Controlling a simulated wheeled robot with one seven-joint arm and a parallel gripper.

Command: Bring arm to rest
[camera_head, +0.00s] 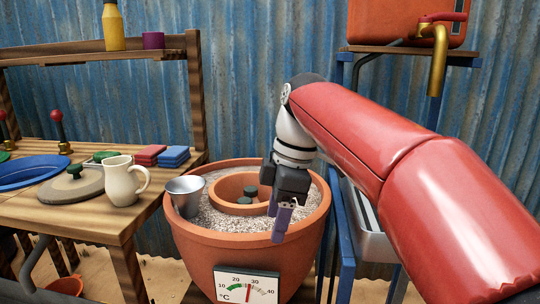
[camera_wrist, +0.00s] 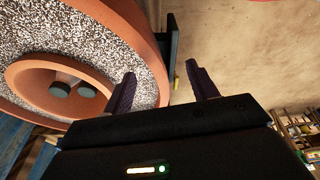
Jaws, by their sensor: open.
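My red arm (camera_head: 385,140) reaches in from the right in the head view, bent down over the large terracotta pot. My gripper (camera_head: 281,222) hangs at the pot's front right, its fingers pointing down. In the wrist view the two dark purple fingers (camera_wrist: 162,90) stand wide apart with nothing between them. The left finger overlaps the pot's rim in that view, and the right finger is over bare floor. I cannot tell whether the gripper touches the pot.
The terracotta pot (camera_head: 188,237) holds gravel, a smaller clay ring (camera_head: 226,190) with dark green pieces, and a metal cup (camera_head: 185,194). A dial thermometer (camera_head: 247,286) is on its front. A wooden bench with a cream jug (camera_head: 122,182) stands left. A blue stand (camera_head: 346,240) is right.

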